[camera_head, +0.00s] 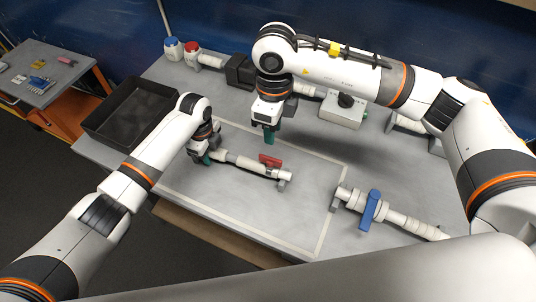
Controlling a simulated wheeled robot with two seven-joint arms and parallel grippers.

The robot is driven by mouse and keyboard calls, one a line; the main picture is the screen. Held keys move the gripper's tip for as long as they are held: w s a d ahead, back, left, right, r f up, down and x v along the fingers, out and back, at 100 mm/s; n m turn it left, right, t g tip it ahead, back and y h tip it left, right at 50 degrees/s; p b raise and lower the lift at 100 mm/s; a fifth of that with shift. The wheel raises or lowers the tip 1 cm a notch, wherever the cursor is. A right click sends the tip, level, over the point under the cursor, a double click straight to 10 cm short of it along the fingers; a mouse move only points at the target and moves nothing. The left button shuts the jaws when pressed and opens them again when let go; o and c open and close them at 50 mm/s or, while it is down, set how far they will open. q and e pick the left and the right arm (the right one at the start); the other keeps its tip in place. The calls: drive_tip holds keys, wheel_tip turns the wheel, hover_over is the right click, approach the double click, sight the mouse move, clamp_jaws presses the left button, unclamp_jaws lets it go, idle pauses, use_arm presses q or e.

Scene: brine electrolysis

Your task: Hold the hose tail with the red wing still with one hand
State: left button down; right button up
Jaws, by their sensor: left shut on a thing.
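The hose tail with the red wing (250,165) is a pale pipe piece lying on the marked area of the table, its red wing (270,161) near its right end. My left gripper (206,158) is shut on its left end; the fingers partly hide that end. My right gripper (269,137) points down above the table, behind the red wing and apart from it. Its teal fingertips look close together, but I cannot tell whether they are open or shut.
A similar hose piece with a blue wing (370,208) lies at the right. A black bin (128,117) stands at the left back. Blue-capped (173,48) and red-capped (192,52) items and a grey box (342,110) stand at the back. The table's front middle is clear.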

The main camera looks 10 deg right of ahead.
sight(271, 157)
wheel_tip(271, 157, down, 12)
drive_tip(key=shift+w+a+r, duration=0.1)
drive_tip(key=shift+w+r, duration=0.05)
drive_tip(key=shift+r, duration=0.05)
idle(0.5)
clamp_jaws()
idle(0.4)
